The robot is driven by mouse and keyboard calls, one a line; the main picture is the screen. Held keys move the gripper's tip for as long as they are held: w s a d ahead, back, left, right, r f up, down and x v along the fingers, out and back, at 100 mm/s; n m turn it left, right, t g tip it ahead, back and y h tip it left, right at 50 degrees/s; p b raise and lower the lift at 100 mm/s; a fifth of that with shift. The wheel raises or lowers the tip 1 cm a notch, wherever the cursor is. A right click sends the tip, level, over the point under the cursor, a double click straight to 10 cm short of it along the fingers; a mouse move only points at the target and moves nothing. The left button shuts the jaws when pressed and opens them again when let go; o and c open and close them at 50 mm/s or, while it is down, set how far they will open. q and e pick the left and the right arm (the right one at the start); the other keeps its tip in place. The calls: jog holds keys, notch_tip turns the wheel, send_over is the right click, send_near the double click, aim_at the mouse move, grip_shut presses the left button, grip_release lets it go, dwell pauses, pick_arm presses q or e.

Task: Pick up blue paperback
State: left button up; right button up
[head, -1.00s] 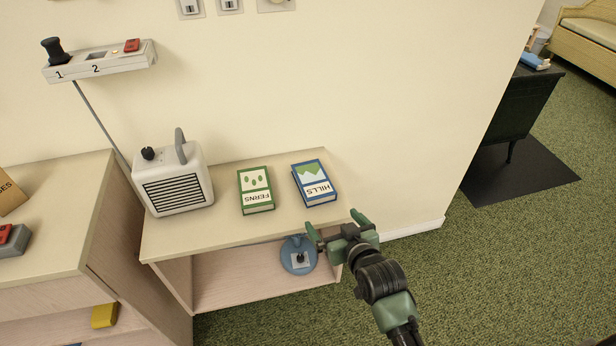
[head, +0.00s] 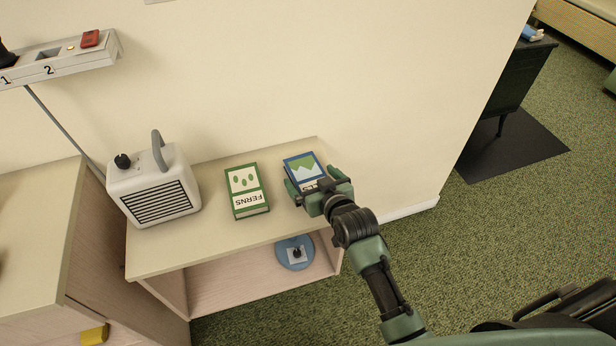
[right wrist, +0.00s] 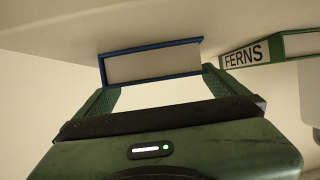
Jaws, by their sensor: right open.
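The blue paperback (head: 301,167), labelled HILLS with a green mountain picture, lies flat on the right end of the low shelf unit's top. In the right wrist view, its blue-edged side (right wrist: 152,63) lies just beyond and between the two fingers. My right gripper (head: 312,184) is open at the book's near edge and covers part of its title. The right wrist view shows the green fingers (right wrist: 158,92) spread apart, with no visible grip on the book. My left gripper is not in view.
A green book, FERNS (head: 246,190), lies left of the blue one with a gap between. A white heater-like box (head: 155,188) stands further left on the shelf top (head: 215,226). A blue round object (head: 294,253) sits on the lower shelf. The wall is close behind.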

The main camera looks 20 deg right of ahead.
jog(key=x, duration=0.2)
jog(key=shift+w+f, duration=0.1)
jog(key=shift+w, duration=0.2)
jog(key=c, duration=1.5)
